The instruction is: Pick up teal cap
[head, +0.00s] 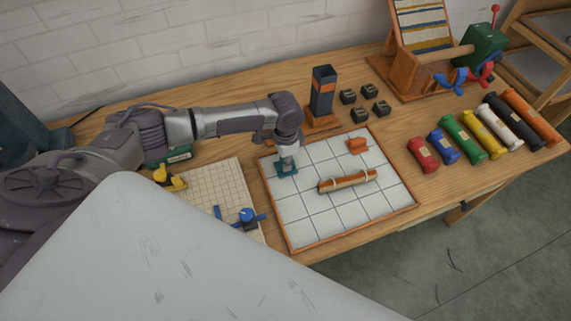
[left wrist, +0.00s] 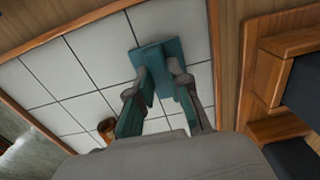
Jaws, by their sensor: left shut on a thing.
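The teal cap (head: 286,166) is at the upper left part of the white tiled tray (head: 402,208) in the head view. My left gripper (head: 287,160) reaches down onto it from above. In the left wrist view the teal cap (left wrist: 158,58) shows as a flat teal piece between and beyond the fingers of my left gripper (left wrist: 160,84), which is shut on it. The cap is at or just above the tiles; I cannot tell if it touches them. My right gripper is not in view.
A tan roll (head: 347,181) and an orange block (head: 357,146) lie on the tray. A dark tower on an orange base (head: 322,95) stands close behind the gripper, with several small black blocks to its right. Several coloured rolls lie at the right. A gridded board (head: 205,190) is at left.

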